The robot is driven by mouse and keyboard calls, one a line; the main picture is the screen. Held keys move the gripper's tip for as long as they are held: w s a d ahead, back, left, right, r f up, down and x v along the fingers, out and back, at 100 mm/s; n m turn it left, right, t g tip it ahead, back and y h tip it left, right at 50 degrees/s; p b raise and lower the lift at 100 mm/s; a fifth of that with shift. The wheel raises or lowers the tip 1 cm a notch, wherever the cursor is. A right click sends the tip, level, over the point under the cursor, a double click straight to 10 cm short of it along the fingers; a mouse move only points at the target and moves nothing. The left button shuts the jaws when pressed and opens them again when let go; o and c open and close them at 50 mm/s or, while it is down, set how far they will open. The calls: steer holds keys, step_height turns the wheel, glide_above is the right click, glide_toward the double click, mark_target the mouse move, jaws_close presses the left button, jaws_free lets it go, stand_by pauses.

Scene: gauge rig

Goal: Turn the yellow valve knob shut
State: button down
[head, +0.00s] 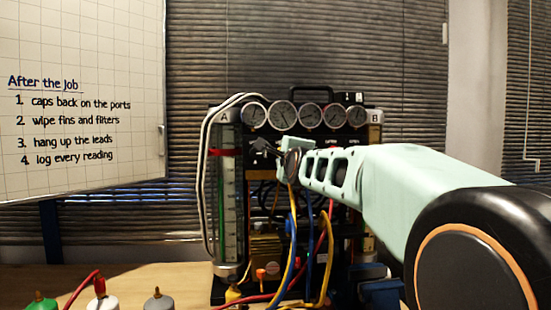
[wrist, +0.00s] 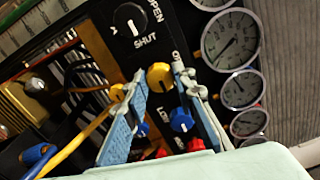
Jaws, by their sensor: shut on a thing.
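The yellow valve knob (wrist: 160,76) shows in the wrist view on the black panel, between the tips of my gripper's two blue fingers. My gripper (wrist: 158,73) is shut on this knob, one finger on each side. In the head view my gripper (head: 264,148) reaches the front of the gauge rig (head: 228,115) from the right. The held knob cannot be made out there. I cannot read the knob's turn position.
A black dial (wrist: 130,20) marked OPEN and SHUT lies above the held knob. Blue knobs (wrist: 180,121) and red knobs (wrist: 196,145) are close to the fingers. Several gauges (wrist: 231,38) line the right. Yellow, blue and red hoses (head: 293,235) hang below my arm.

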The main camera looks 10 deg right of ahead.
stand_by(0.3)
steer(key=c, duration=1.6)
jaws_free()
steer(key=shift+r, duration=0.1)
